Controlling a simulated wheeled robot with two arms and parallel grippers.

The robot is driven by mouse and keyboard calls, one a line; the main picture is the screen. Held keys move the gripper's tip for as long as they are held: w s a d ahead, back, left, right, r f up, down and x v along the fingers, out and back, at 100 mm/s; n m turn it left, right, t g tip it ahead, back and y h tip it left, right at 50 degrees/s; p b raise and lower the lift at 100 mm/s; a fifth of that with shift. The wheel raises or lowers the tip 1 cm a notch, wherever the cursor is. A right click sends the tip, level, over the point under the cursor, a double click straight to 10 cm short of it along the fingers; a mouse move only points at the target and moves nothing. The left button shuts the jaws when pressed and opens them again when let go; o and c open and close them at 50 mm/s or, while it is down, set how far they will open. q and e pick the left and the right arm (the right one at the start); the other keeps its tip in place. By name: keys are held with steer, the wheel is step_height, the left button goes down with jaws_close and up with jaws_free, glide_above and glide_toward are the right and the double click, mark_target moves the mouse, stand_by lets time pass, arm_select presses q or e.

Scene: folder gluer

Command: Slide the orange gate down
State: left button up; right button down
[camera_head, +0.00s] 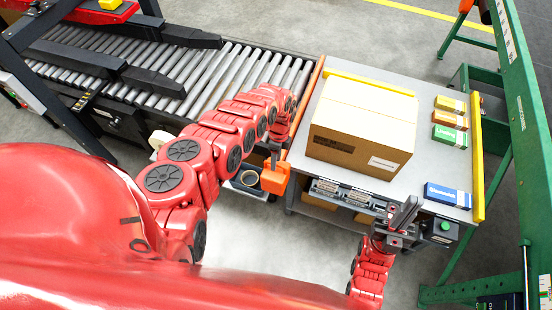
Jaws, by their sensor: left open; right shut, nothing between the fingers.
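The orange gate (308,101) is a long thin bar along the left edge of the grey table, between it and the roller conveyor. A bright orange block (275,178) is at its near end; I cannot tell if it is joined to the bar. My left gripper (275,160) is open, pointing down at this orange block. It overlaps the block in the picture; whether they touch is unclear, and the arm hides part of the bar's near half. My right gripper (404,214) is shut and empty, at the table's front edge.
A large cardboard box (362,125) stands on the grey table (438,165). Small coloured boxes (450,136) and a blue box (447,195) lie to its right. A yellow rail (477,160) edges the right side. The roller conveyor (225,75) is at left, a green frame (525,100) at right.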

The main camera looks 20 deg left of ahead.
arm_select(q)
jaws_close()
stand_by(1.4)
